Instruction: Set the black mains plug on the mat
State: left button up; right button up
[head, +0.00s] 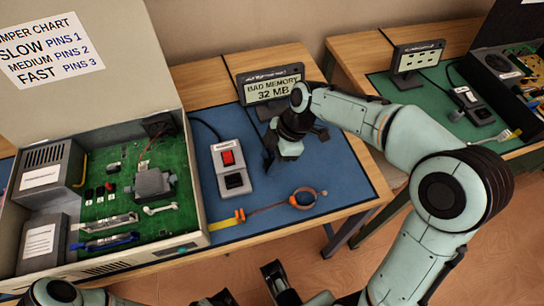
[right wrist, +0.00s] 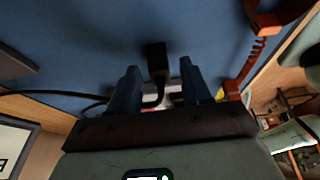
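A pale switch box (head: 231,167) with a red rocker (head: 228,157) lies on the blue mat (head: 262,228). A black square part (head: 235,181) sits at its near end; I cannot tell whether it is the plug or a socket. My right gripper (head: 291,150) is low over the mat, right of the box. In the right wrist view its blue fingers (right wrist: 161,88) are apart. A black piece (right wrist: 156,62), possibly the mains plug, shows between them, with gaps on both sides.
An open computer case (head: 205,215) fills the left side. A "BAD MEMORY 32 MB" sign (head: 272,84) stands behind my right gripper. An orange wrist strap (head: 303,198) with a yellow end lies in front. A second table with a green mat (head: 440,105) is at right.

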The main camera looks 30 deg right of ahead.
jog(key=shift+d+r, duration=0.1)
jog(key=shift+r, duration=0.4)
pick_arm(q)
jog(key=s+r+p, duration=0.1)
jog(key=r+p, duration=0.1)
jog(key=p, duration=0.1)
jog(key=shift+s+d+r+g, duration=0.2)
jog(key=shift+s+r+g, duration=0.1)
jog(key=shift+s+r, duration=0.1)
pick_arm(e)
jog(key=v, duration=1.1)
jog(key=shift+s, duration=0.1)
